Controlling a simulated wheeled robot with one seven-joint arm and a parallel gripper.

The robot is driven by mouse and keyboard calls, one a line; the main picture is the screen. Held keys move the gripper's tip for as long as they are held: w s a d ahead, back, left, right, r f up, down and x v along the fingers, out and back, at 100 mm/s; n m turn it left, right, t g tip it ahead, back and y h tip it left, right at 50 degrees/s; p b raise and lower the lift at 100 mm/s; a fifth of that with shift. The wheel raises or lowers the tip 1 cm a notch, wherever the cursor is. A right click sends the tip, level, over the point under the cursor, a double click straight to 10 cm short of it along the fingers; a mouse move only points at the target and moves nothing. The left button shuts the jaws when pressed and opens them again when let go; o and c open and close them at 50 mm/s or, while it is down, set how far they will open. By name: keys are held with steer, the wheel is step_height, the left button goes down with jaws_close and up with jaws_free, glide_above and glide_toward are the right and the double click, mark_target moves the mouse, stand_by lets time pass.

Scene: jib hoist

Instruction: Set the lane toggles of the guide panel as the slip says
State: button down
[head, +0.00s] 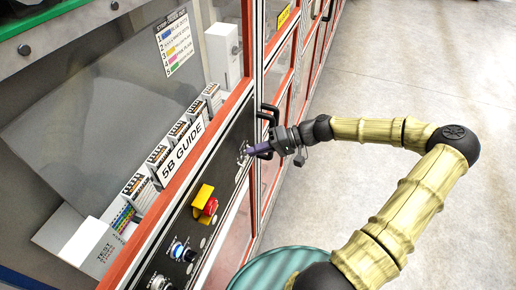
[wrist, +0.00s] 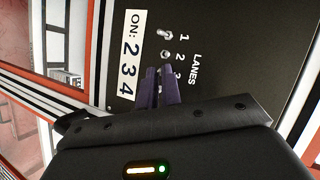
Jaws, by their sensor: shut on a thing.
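The black guide panel (head: 228,165) carries the lane toggles. In the wrist view it shows turned sideways, with the word LANES and the numbers 1, 2 and 3. The white slip (wrist: 130,55) reads "ON: 2 3 4". The lane 1 toggle (wrist: 166,35) and lane 2 toggle (wrist: 165,54) are bare metal levers; which way each is set is too small to tell. My gripper (wrist: 161,71) has its purple fingers shut at the lane 3 toggle, which they mostly hide. Lane 4 is hidden behind the gripper. In the head view my gripper (head: 249,152) reaches the panel from the right.
A red emergency button (head: 210,206) on a yellow plate and a blue-lit button (head: 177,250) sit lower on the panel. A black handle (head: 268,115) stands out beside my gripper. A "5B GUIDE" label (head: 181,150) runs along the frame. Open floor (head: 430,60) lies to the right.

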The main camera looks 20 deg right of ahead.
stand_by(0.3)
steer(key=c, duration=1.9)
jaws_free()
steer(key=b+v, duration=0.6)
steer(key=v, duration=1.1)
steer(key=shift+d, duration=0.15)
